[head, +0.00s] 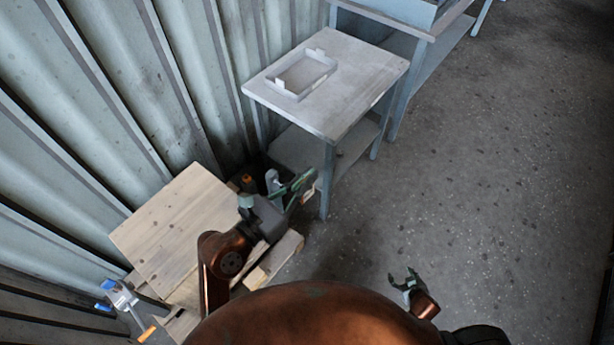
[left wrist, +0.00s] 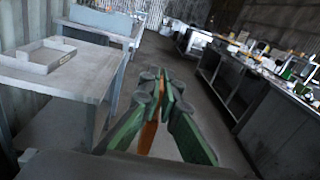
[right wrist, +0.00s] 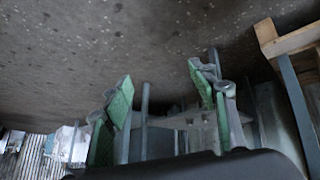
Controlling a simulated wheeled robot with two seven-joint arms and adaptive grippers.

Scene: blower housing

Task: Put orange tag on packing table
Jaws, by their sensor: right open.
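My left gripper (head: 307,182) is above the floor beside the near grey table, which I take to be the packing table (head: 365,75). In the left wrist view its green-padded fingers (left wrist: 161,76) are closed around a thin orange piece, seemingly the orange tag (left wrist: 148,136). Only a narrow strip of the tag shows between the fingers. The table also shows in the left wrist view (left wrist: 75,80), to the left of the gripper and apart from it. My right gripper (head: 409,284) is open and empty over the floor; its spread fingers show in the right wrist view (right wrist: 165,95).
A shallow grey tray (head: 301,75) lies on the table's left part; the tabletop around it is bare. A wooden pallet with boards (head: 180,225) is at lower left, by the corrugated wall (head: 100,100). Another table (head: 440,25) stands behind. The floor (head: 500,170) at right is clear.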

